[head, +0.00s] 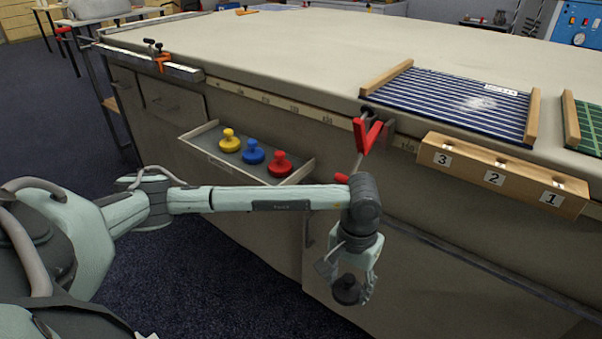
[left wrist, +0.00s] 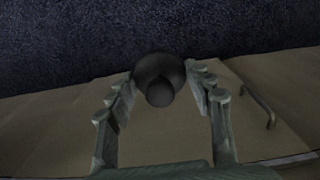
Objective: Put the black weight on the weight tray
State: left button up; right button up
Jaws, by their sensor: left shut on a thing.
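My left gripper (head: 345,274) is shut on the black weight (head: 346,290), a dark round piece with a knob. It holds the weight in the air in front of the cabinet side of the table. In the left wrist view the weight (left wrist: 160,72) sits between the fingertips, with its knob towards the camera. The weight tray (head: 220,166) is a shallow grey tray at the table's side, up and left of the gripper. It bears a yellow weight (head: 229,141), a blue weight (head: 253,152) and a red weight (head: 280,164). My right gripper is not in view.
A wooden block (head: 500,173) with numbers 3, 2, 1 is on the table's front edge at right. A blue striped board (head: 450,100) lies behind it. A red tool (head: 367,133) hangs at the edge above my wrist. The table's far middle is clear.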

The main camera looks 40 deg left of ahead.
aim_at(211, 138)
jog(key=j, duration=0.55)
jog(key=j+z, duration=0.15)
jog(key=j, duration=0.35)
jog(key=k+j, duration=0.15)
jog(key=j, duration=0.4)
jog(key=j+z, duration=0.15)
jog(key=j, duration=0.35)
jog(key=k+j, duration=0.15)
jog(key=j, duration=0.35)
jog(key=j+z, duration=0.05)
